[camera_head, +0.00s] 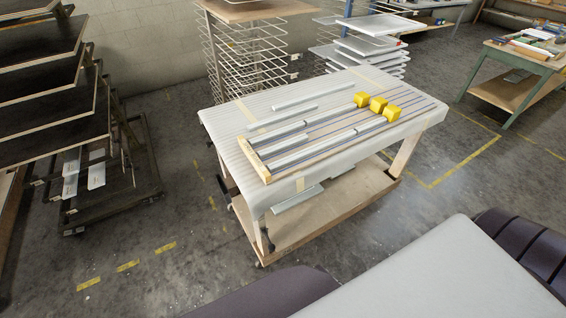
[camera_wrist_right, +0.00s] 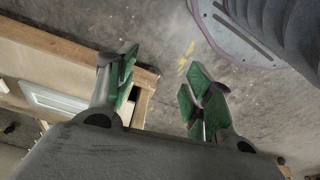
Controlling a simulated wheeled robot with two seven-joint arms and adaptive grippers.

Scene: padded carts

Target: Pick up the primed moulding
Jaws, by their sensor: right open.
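A padded cart (camera_head: 222,130) stands in the middle of the head view. Several pale moulding lengths lie on it. One moulding (camera_head: 311,93) lies at the back, with a shorter one (camera_head: 294,108) in front of it. More lengths, such as one moulding (camera_head: 288,149), lie in a wooden frame with blue lines. I cannot tell which one is the primed moulding. My right gripper (camera_wrist_right: 162,75) is open and empty in the right wrist view, with green pads. It is above the floor, beside a wooden shelf edge. My left gripper is not in view.
Three yellow blocks (camera_head: 377,104) sit on the cart's right part. White panels (camera_wrist_right: 55,102) lie on a lower wooden shelf (camera_wrist_right: 30,60). A dark rack (camera_head: 50,95) stands left, wire racks (camera_head: 245,60) behind, and a green-legged table (camera_head: 515,65) right. The floor (camera_head: 160,200) front left is clear.

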